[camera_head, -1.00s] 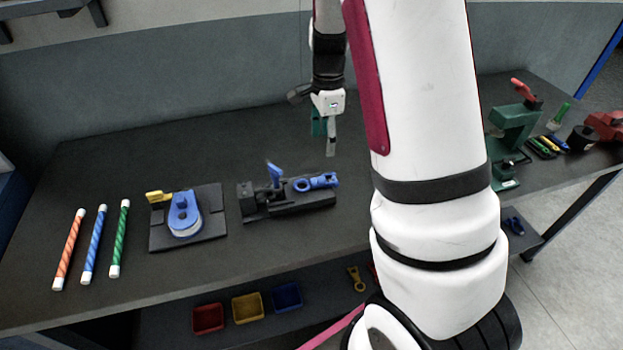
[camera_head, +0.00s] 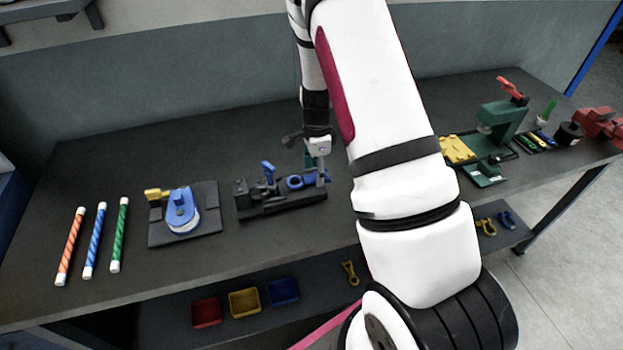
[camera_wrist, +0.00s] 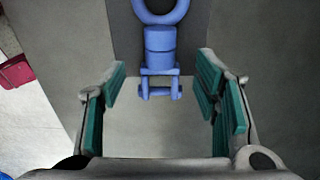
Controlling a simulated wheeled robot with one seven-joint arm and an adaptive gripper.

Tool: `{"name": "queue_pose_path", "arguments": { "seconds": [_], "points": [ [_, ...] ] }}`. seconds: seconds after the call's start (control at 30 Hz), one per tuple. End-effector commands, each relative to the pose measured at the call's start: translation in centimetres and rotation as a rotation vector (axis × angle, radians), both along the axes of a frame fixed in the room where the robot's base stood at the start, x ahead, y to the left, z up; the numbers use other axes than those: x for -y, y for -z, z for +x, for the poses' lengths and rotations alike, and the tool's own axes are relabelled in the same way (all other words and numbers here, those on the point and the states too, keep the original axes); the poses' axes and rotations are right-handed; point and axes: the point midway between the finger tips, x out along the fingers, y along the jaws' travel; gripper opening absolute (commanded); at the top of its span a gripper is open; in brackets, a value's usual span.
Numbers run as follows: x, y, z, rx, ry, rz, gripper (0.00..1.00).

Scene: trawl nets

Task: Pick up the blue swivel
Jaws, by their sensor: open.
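The blue swivel (camera_head: 296,183) lies at the right end of a dark fixture (camera_head: 285,206) on the workbench. In the wrist view, the swivel (camera_wrist: 160,40) shows a ring at the top, a round barrel and a forked end with a cross pin. My gripper (camera_head: 317,172) is at the swivel's right end in the head view and covers part of it. In the wrist view my gripper (camera_wrist: 161,80) is open, with one green-padded finger on each side of the forked end and clear gaps between. Nothing is held.
A blue-handled clamp (camera_head: 268,172) stands on the fixture left of the swivel. A plate with a blue part (camera_head: 182,209) and striped rods (camera_head: 95,240) lie further left. A green press (camera_head: 503,122) and a yellow block (camera_head: 457,149) stand right. Small bins (camera_head: 245,302) sit below.

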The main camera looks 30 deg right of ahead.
Motion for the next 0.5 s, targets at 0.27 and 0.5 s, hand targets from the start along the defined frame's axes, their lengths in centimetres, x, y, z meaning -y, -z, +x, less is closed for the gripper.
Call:
{"name": "queue_pose_path", "arguments": {
  "seconds": [0.27, 0.5],
  "points": [
    [0.0, 1.7, 0.0, 0.0, -0.001, 0.0, 0.56],
    [0.0, 1.7, 0.0, 0.0, -0.001, 0.0, 0.38]
  ]
}}
